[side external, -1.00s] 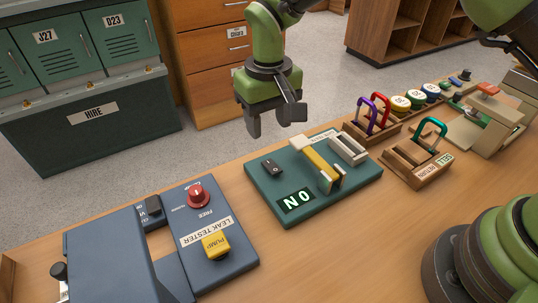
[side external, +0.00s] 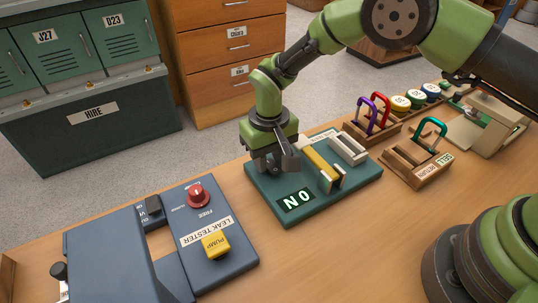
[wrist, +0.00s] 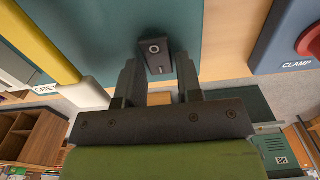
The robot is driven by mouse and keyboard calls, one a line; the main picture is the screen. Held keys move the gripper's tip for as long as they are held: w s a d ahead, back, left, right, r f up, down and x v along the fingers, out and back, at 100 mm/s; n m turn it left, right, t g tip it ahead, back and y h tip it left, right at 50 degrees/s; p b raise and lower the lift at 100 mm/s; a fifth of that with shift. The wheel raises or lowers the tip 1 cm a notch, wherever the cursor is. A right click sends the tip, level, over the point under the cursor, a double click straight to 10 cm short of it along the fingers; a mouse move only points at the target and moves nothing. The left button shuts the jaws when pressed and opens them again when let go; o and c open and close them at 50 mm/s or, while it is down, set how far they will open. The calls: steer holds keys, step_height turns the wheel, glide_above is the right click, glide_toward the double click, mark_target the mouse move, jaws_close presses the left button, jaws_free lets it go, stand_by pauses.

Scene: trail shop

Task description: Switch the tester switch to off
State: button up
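The tester switch is a small black rocker (wrist: 155,50) with a white ring mark at one end and a short line at the other, set on a green board (side external: 305,212). In the side view my gripper hides it. A lit display (side external: 296,199) on the board reads ON, upside down in the side view. My gripper (side external: 271,166) points down over the switch's spot. In the wrist view its two fingers (wrist: 156,76) are apart, one to each side of the rocker, with nothing held. Whether a fingertip touches the rocker cannot be told.
A yellow bar (side external: 322,169) and a pale block (side external: 347,150) stand on the board just right of my gripper. A blue leak tester (side external: 205,240) with a red knob (side external: 198,196) and yellow pump button (side external: 215,244) lies to the left. Racks of carabiners (side external: 372,116) stand farther right.

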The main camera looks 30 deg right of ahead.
mark_target(273, 166)
steer(key=c, duration=0.5)
steer(key=shift+s+t, duration=0.1)
steer(key=shift+t, duration=0.5)
steer(key=o, duration=0.9)
steer(key=shift+o, duration=0.2)
steer(key=shift+r, duration=0.1)
step_height(273, 166, up, 10)
steer(key=s, duration=0.1)
steer(key=shift+s, duration=0.1)
